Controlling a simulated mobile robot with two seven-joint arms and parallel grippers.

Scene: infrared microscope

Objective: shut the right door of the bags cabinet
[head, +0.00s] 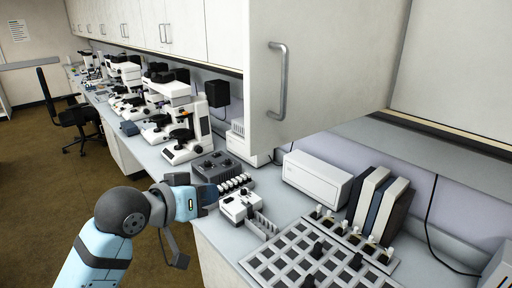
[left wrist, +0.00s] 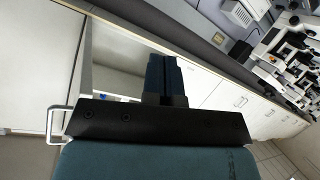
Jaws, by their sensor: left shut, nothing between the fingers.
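A white overhead cabinet door (head: 335,60) with a metal bar handle (head: 278,80) stands swung out from the wall cabinets in the head view. My right gripper is not visible.
The grey bench carries a white box (head: 317,180), upright binders (head: 380,205), a gridded rack (head: 310,255) and a small white device (head: 240,206). Several microscopes (head: 188,135) stand farther back. A black chair (head: 70,115) stands left. Brown floor in front is clear.

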